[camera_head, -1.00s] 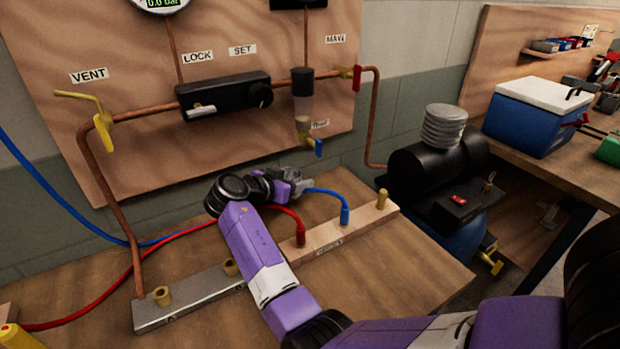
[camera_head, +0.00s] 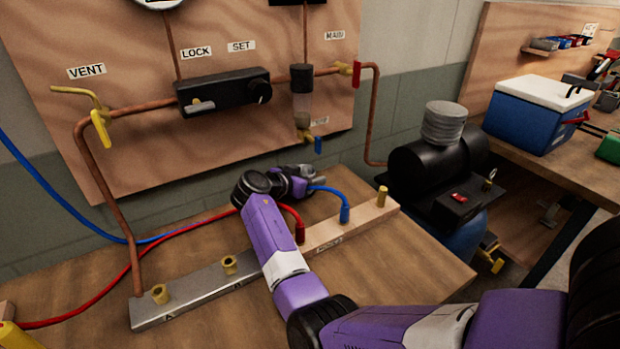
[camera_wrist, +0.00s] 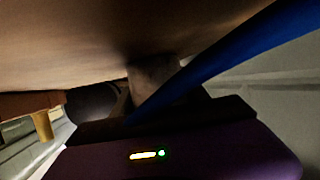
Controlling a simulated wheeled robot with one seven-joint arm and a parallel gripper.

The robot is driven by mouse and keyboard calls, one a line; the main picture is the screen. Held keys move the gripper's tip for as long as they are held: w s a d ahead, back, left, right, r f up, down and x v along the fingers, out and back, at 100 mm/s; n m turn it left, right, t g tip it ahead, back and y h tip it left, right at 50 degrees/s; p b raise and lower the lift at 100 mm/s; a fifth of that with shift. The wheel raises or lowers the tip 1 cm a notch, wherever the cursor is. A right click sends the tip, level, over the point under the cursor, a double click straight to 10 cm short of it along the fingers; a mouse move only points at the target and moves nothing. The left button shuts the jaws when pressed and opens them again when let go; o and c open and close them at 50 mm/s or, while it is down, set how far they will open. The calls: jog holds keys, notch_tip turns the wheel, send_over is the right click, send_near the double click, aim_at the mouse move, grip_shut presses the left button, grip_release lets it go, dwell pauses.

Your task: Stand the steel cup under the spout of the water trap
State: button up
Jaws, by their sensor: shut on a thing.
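The water trap (camera_head: 302,105) hangs on the board, a clear bowl under a black cap. Its brass spout (camera_head: 305,135) with a blue lever (camera_head: 318,146) points down over the bench. My gripper (camera_head: 309,174) is low over the bench near the wall, just below the spout in the picture. It is shut on a greyish thing, apparently the steel cup (camera_wrist: 155,75), which shows only dimly between the dark fingers in the wrist view. My arm hides most of it in the head view. I cannot tell whether the cup touches the bench.
A blue hose (camera_head: 330,190) runs close by my gripper and crosses the wrist view (camera_wrist: 220,50). A red hose (camera_head: 293,213) plugs into the wooden block (camera_head: 362,220) in front. The black compressor (camera_head: 420,175) stands to the right. The bench's front right is clear.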

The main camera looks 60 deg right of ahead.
jog(key=shift+f, duration=0.1)
jog(key=o, duration=1.2)
jog(key=shift+w+a+r, duration=0.1)
jog(key=shift+a+r, duration=0.05)
jog(key=shift+r, duration=0.1)
jog(key=p+v, duration=0.2)
jog(key=v, duration=0.9)
jog(key=shift+a, duration=0.35)
jog(key=shift+r, duration=0.15)
